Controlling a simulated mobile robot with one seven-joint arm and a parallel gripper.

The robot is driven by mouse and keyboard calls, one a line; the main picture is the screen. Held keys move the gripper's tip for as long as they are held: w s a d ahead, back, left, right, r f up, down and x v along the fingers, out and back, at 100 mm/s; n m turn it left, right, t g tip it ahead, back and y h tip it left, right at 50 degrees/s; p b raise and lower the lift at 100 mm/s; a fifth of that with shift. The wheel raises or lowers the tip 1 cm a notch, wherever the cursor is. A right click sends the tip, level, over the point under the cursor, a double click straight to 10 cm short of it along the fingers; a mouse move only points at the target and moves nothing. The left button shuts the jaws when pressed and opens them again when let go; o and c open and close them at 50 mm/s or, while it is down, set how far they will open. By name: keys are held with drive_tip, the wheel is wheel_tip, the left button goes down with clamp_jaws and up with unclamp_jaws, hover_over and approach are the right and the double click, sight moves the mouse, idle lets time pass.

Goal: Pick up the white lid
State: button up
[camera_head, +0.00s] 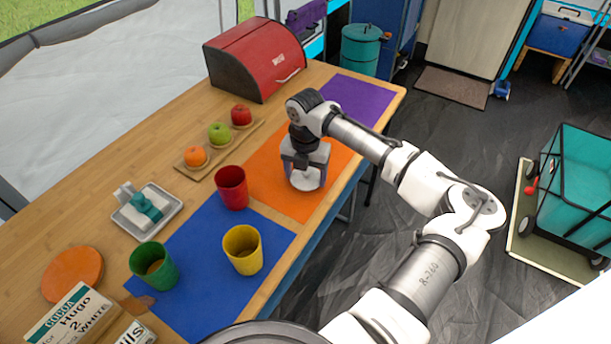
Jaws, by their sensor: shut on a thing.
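My gripper (306,172) points down over the orange mat (268,178) on the wooden table. It is shut on the white lid (307,184), a pale rounded shape showing below and between the fingers. The fingers and hand hide much of the lid. I cannot tell whether the lid touches the mat or is slightly above it.
A red cup (232,188), yellow cup (243,250) and green cup (153,266) stand left of my gripper, around the blue mat (203,292). Fruit sits on a wooden board (222,149). A red bread box (255,58) stands behind. The purple mat (358,101) looks clear.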

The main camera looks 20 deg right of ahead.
wheel_tip(320, 180, up, 19)
drive_tip(key=b, duration=0.1)
drive_tip(key=shift+r+b, duration=0.15)
drive_tip(key=shift+b, duration=0.2)
